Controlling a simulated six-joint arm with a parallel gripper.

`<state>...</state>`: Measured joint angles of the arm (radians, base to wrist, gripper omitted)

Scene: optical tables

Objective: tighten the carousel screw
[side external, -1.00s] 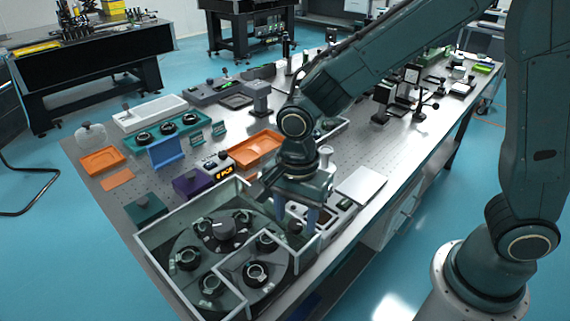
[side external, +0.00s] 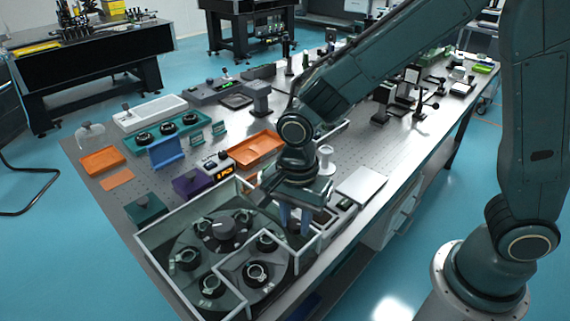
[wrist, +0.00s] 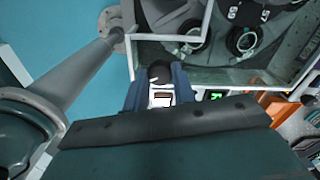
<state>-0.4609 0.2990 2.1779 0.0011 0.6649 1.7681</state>
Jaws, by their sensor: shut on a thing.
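My gripper (side external: 295,222) points down at the box's right wall, with blue fingers. In the wrist view my gripper (wrist: 160,85) is shut on a dark round-ended piece (wrist: 160,71), just outside the box wall. Most of that piece is hidden between the fingers. Part of the carousel (wrist: 240,38) shows at the top of the wrist view.
The box's wall (side external: 215,273) rises between my gripper and the carousel. A purple box (side external: 193,184), an orange tray (side external: 258,147) and a white spool-shaped piece (side external: 326,160) stand behind. A pale flat plate (side external: 361,185) lies to the right of my gripper.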

